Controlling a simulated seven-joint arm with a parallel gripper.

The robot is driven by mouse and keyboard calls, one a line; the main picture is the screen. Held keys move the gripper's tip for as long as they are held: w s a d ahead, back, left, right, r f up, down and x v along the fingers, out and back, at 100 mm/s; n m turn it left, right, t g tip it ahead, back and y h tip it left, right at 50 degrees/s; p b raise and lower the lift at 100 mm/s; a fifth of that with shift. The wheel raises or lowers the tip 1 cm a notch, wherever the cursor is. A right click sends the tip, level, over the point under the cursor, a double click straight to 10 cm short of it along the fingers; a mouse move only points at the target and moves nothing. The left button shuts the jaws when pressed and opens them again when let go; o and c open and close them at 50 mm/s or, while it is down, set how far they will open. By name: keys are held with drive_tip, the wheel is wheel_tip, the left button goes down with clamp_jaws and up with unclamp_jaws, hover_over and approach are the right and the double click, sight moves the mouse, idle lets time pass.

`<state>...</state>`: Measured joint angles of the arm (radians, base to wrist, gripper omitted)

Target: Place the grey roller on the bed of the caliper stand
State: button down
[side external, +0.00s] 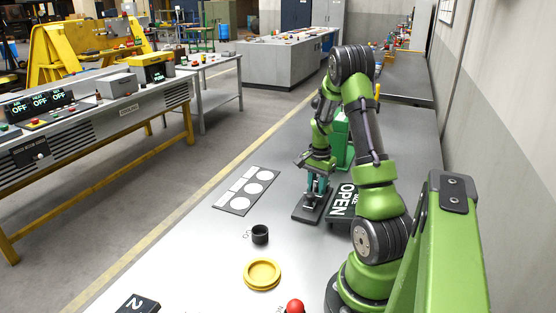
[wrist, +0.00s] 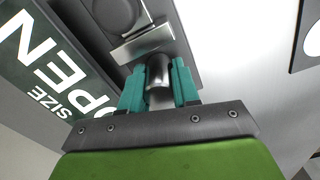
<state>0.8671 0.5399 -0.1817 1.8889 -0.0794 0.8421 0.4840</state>
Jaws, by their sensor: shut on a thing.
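My gripper (wrist: 158,92) points down with its teal fingers shut on the grey roller (wrist: 158,70), a short shiny metal cylinder. The caliper stand shows in the wrist view as a dark base (wrist: 190,22) with a silver metal jaw block (wrist: 142,45) across it. The roller is right beside this block; I cannot tell whether it touches the block or rests on the bed. In the side view my gripper (side external: 318,186) is low over the stand's dark base plate (side external: 306,210). The fingers hide the roller there.
A dark sign reading OPEN and SIZE (side external: 343,200) lies right of the stand. A card with three white circles (side external: 247,190) lies to its left. The bench's left side is mostly clear.

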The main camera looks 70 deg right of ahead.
sight(318, 179)
drive_tip(key=c, duration=0.8)
unclamp_jaws()
drive_tip(key=shift+f, duration=0.1)
wheel_tip(318, 179, up, 12)
drive_tip(key=w+a+r+n+t, duration=0.2)
drive_tip(key=w+a+r+n, duration=0.2)
drive_tip(key=a, duration=0.5)
drive_tip(key=w+a+r+n+t, duration=0.1)
drive_tip(key=w+a+r+n, duration=0.25)
drive_tip(key=a, duration=0.55)
drive_tip(key=s+a+r+n+t, duration=0.1)
drive_tip(key=a+n, duration=0.2)
drive_tip(key=a, duration=0.3)
drive_tip(key=s+a+n+t+y, duration=0.1)
drive_tip(key=s+a+n, duration=0.1)
drive_tip(key=a, duration=0.5)
drive_tip(key=s+a+r+n+t+y, duration=0.1)
drive_tip(key=s+a+n+t, duration=0.1)
drive_tip(key=a+n, duration=0.2)
drive_tip(key=shift+s+a+r+n, duration=0.15)
drive_tip(key=shift+a+r, duration=0.05)
drive_tip(key=shift+a, duration=0.55)
drive_tip(key=shift+s+a+r+n, duration=0.1)
drive_tip(key=shift+a+r, duration=0.05)
drive_tip(key=shift+a, duration=0.55)
